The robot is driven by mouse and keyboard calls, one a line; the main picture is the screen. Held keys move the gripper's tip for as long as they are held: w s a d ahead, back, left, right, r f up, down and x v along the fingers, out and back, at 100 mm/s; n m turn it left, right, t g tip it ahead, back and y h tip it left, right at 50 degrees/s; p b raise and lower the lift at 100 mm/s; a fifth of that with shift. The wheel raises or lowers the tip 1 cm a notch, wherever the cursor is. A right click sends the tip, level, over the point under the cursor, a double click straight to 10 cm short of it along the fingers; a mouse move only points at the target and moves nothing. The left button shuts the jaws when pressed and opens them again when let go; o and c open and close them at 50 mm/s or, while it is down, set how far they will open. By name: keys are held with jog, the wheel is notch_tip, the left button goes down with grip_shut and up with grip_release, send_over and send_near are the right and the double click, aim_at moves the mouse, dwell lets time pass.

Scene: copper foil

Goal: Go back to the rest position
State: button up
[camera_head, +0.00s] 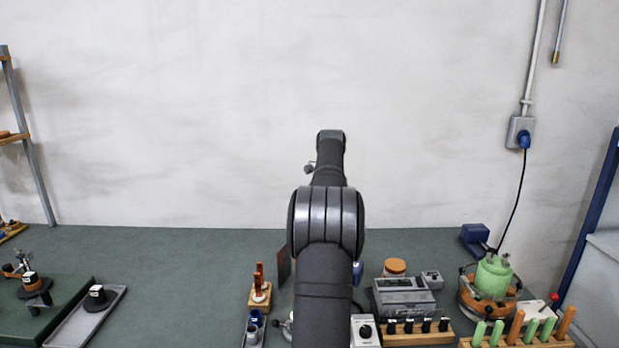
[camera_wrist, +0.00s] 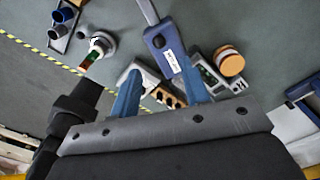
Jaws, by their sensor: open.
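My gripper (camera_wrist: 160,84) shows in the wrist view with its two blue fingers apart. It is open, and nothing is clasped between them. In the head view my arm rises through the middle of the picture and hides the gripper. A blue device with a white label (camera_wrist: 165,52) lies beyond the fingers in the wrist view, and I see a gap of bench around the tips.
The green bench (camera_head: 190,265) has free room left of centre. A grey tray (camera_head: 75,325) lies at the left. A grey instrument (camera_head: 404,297), a black-topped peg rack (camera_head: 416,338) and a green pot (camera_head: 492,277) stand at the right. A blue plug (camera_head: 523,139) is on the wall.

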notch_tip(320, 180, down, 11)
jog(key=shift+f, duration=0.1)
dwell(0.3)
notch_tip(320, 180, up, 17)
notch_tip(320, 180, down, 17)
jog(key=shift+s+a+n, duration=0.1)
jog(key=shift+s+n, duration=0.2)
jog(key=shift+n, duration=0.45)
jog(key=shift+s+a+n, duration=0.1)
jog(key=shift+s+n, duration=0.2)
jog(key=shift+n, duration=0.45)
jog(key=shift+o, duration=0.6)
